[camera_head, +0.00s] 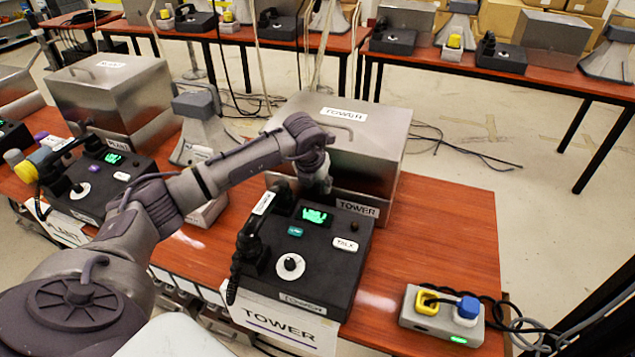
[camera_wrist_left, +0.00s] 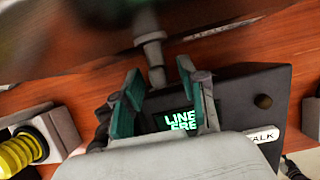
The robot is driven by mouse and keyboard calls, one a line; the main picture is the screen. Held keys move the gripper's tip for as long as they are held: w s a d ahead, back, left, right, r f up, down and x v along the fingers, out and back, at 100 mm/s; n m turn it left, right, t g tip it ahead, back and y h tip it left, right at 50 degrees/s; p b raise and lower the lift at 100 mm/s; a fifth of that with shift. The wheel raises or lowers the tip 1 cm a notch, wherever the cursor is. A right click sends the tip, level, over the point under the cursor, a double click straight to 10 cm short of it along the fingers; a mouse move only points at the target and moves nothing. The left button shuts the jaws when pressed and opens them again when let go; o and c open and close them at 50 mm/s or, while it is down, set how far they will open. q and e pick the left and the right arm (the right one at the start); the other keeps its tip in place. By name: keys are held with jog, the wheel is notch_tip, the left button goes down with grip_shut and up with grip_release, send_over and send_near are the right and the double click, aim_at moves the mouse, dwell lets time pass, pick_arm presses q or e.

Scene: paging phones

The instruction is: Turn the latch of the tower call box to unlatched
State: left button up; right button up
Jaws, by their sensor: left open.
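The tower call box is a grey metal box (camera_head: 348,148) with a TOWER label on its lid, behind a black phone console (camera_head: 325,270). My left gripper (camera_head: 318,186) is at the box's front, above the back of the console; the arm hides part of that front. In the left wrist view the open green-padded fingers (camera_wrist_left: 165,97) point toward the box front. A grey stem-like part (camera_wrist_left: 152,52), seemingly the latch, stands just ahead of the gap between them. I see no clear contact. The latch cannot be made out in the head view.
A black handset (camera_head: 262,232) lies on the console's left side. The lit display (camera_wrist_left: 187,120) shows close below the fingers. The plant box (camera_head: 110,90) and its console stand at left. A grey plug box (camera_head: 442,315) with cables is at right.

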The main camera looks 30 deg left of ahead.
pick_arm(q)
grip_shut()
